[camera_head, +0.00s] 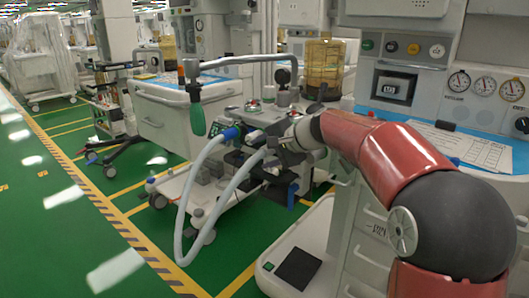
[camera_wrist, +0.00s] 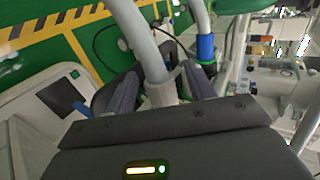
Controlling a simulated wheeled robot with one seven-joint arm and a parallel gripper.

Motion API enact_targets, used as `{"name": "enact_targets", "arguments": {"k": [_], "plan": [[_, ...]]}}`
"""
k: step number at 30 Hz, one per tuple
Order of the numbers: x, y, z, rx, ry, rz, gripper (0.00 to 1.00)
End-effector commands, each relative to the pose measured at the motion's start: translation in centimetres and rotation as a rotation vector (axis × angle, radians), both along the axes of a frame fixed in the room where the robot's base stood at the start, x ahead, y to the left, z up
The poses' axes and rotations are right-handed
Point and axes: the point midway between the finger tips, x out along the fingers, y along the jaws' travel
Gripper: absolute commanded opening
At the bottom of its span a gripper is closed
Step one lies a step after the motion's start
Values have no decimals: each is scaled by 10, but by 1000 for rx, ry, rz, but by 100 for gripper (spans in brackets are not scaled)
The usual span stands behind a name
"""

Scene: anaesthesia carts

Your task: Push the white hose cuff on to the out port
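A pale corrugated hose (camera_head: 183,205) hangs in a loop at the front of the anaesthesia cart. Its blue cuff (camera_head: 231,133) is on a fitting at the cart's front; that cuff also shows in the wrist view (camera_wrist: 205,47). The white cuff (camera_wrist: 163,91) is at the hose's other end, between the fingers of my gripper (camera_wrist: 160,92), which appear closed on its sides. In the head view my gripper (camera_head: 272,152) is beside the cart's front, right of the blue cuff. The out port cannot be made out; my gripper hides the cuff's mouth.
A green bag (camera_head: 197,118) hangs from the cart's arm just left of the blue cuff. The cart's grey body and a thin dark cable lie close around my gripper. Another cart (camera_head: 400,75) with gauges stands at the right. Green floor (camera_head: 60,235) is clear at the left.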

Motion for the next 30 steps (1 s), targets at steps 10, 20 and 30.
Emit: {"name": "enact_targets", "arguments": {"k": [10,20,30], "plan": [[-4,-10,6,-2,-4,-5,54],[-32,-45,36,-3,-5,-7,54],[-40,-52,43,-1,-2,-1,54]]}}
